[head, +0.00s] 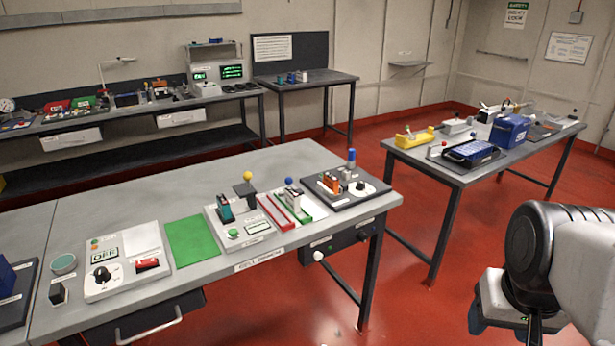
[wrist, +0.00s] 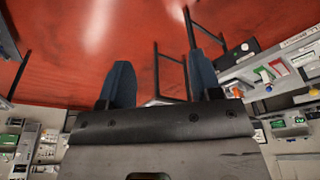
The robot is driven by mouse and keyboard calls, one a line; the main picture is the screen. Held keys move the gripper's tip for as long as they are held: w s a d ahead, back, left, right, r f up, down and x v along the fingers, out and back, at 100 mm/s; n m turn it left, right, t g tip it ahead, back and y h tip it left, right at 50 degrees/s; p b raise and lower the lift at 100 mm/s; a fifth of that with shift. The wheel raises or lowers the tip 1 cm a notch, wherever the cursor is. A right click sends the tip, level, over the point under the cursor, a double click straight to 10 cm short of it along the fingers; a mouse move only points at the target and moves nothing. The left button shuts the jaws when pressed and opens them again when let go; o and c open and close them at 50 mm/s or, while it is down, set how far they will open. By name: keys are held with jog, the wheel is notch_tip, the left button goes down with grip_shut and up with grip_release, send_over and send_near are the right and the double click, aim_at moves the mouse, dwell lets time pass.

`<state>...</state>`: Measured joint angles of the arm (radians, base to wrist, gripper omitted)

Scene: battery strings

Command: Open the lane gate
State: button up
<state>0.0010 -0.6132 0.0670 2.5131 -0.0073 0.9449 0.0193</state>
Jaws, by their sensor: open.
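No part is clearly labelled as the lane gate at this size. A dark upright plate with a yellow ball knob (head: 247,177) stands at the panel's back edge, left of the lane. A blue ball knob (head: 289,181) stands at the lane, near a white-and-grey block. I cannot tell which of these is the gate. My gripper (wrist: 160,78) shows two dark blue fingers, spread apart and empty, over red floor in the wrist view. It is away from the lane.
The near bench (head: 130,215) also carries a switch panel (head: 125,262), a green mat (head: 191,241) and a dark board with an orange part (head: 328,184). A right-hand table (head: 470,170) holds blue and yellow items. Red floor (head: 400,260) lies clear between them.

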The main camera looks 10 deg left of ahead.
jog(key=w+a+r, duration=0.2)
jog(key=w+a, duration=0.4)
jog(key=w, duration=0.6)
jog(key=w+a+r+n+g+y, duration=0.1)
jog(key=w+a+r, duration=0.3)
jog(key=w, duration=0.8)
jog(key=w+a+r, duration=0.1)
jog(key=w+a, duration=0.6)
jog(key=w, duration=0.5)
jog(key=n+g+y, duration=0.1)
jog(key=g, duration=0.1)
send_over(289, 178)
jog(key=d, duration=0.1)
notch_tip(289, 178, down, 18)
jog(key=shift+w+d+r, duration=0.2)
jog(key=shift+w+r, duration=0.05)
jog(key=shift+w, duration=0.1)
jog(key=shift+f, duration=0.15)
jog(key=shift+s+a+f, duration=0.1)
jog(key=shift+a+f, duration=0.15)
jog(key=shift+f, duration=1)
jog(key=shift+a+f, duration=0.2)
jog(key=shift+f, duration=1)
jog(key=shift+s+a+f, duration=0.1)
jog(key=shift+a+f, duration=0.15)
jog(key=shift+f, duration=1)
